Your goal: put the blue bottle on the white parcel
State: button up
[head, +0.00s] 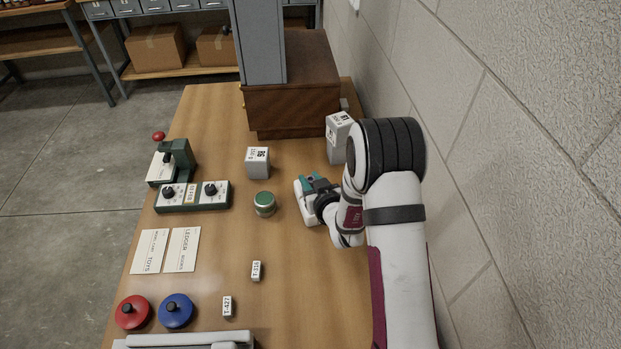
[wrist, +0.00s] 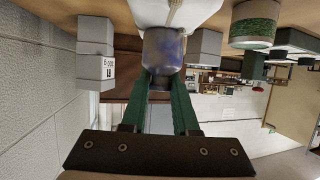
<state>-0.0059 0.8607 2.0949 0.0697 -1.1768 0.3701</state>
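The blue bottle (wrist: 163,50) is mottled blue-purple and stands between the green fingertips of my gripper (wrist: 164,82) in the wrist view. The fingers close on its narrower end with no clear gap. The white parcel (wrist: 190,12), with a string across it, lies just beyond the bottle's wide end, at the top of the wrist view, which looks upside down. The bottle's base meets or nearly meets the parcel; I cannot tell if it bears on it. In the head view my gripper (head: 313,182) is over the parcel (head: 303,207), and the bottle is not clearly visible.
A grey block (head: 257,162) and a green-topped round tin (head: 264,204) stand left of the parcel. Another grey block (head: 338,137) is behind my gripper, near the wall. A brown wooden chest (head: 292,108) stands at the back. The table in front of the parcel is clear.

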jog(key=o, duration=0.4)
jog(key=shift+o, duration=0.2)
jog(key=shift+r, duration=0.2)
jog(key=s+d+r+m+g+h, duration=0.2)
jog(key=s+d+r+m+g, duration=0.15)
jog(key=s, duration=0.75)
jog(key=s+d+r+m+g+h, duration=0.1)
jog(key=s+d+r+m+g, duration=0.25)
jog(key=s, duration=0.75)
jog(key=s+a+r+g+y, duration=0.1)
jog(key=s+a+r+g, duration=0.1)
jog(key=s, duration=0.7)
jog(key=s+a+r+m+g, duration=0.1)
jog(key=s+a+r+g, duration=0.2)
jog(key=s, duration=0.6)
jog(key=shift+s+a+r+g+y, duration=0.2)
jog(key=shift+r+g+y, duration=0.2)
jog(key=shift+r+g, duration=0.4)
